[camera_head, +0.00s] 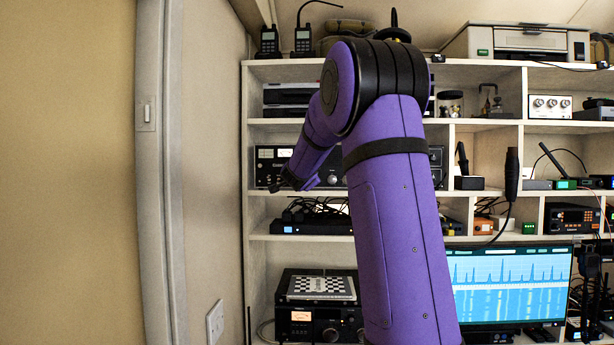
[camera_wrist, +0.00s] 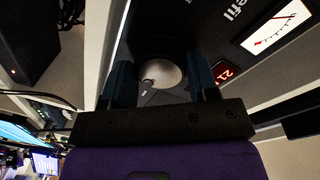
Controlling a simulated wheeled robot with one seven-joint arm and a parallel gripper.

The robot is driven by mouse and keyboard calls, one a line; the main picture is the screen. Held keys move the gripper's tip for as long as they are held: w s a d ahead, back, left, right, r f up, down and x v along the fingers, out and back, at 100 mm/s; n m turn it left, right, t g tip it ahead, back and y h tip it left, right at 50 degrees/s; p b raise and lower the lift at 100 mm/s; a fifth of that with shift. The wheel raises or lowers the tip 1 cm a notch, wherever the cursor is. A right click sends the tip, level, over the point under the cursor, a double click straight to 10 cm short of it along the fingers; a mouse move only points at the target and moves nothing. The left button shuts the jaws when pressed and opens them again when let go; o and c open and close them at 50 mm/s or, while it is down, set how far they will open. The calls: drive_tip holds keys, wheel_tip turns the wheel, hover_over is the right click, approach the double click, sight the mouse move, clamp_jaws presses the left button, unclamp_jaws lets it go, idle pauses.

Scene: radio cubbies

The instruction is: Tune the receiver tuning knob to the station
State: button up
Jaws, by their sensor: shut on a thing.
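The receiver is a black unit (camera_head: 270,154) with lit meters on the middle shelf in the head view, partly hidden behind my arm. In the wrist view its dark face shows a lit white meter (camera_wrist: 276,27) with a red needle and a small red number display (camera_wrist: 224,74). The tuning knob (camera_wrist: 158,70) is a round silver knob in the wrist view, with a small mark on its face. My gripper (camera_wrist: 161,80) has its two blue fingers on either side of the knob and is shut on it. In the head view my gripper (camera_head: 276,184) is small and dark at the receiver's lower front.
White shelf boards (camera_head: 262,193) lie close above and below the receiver. A black box (camera_head: 312,224) with cables sits on the shelf below. A monitor (camera_head: 512,285) with a blue spectrum stands at lower right. A wall and door frame (camera_head: 155,180) close off the left.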

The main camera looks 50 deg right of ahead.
idle(0.3)
drive_tip(key=o, duration=0.9)
drive_tip(key=shift+a, duration=0.1)
drive_tip(key=v, duration=1)
drive_tip(key=shift+s+a, duration=0.2)
drive_tip(key=shift+s, duration=0.1)
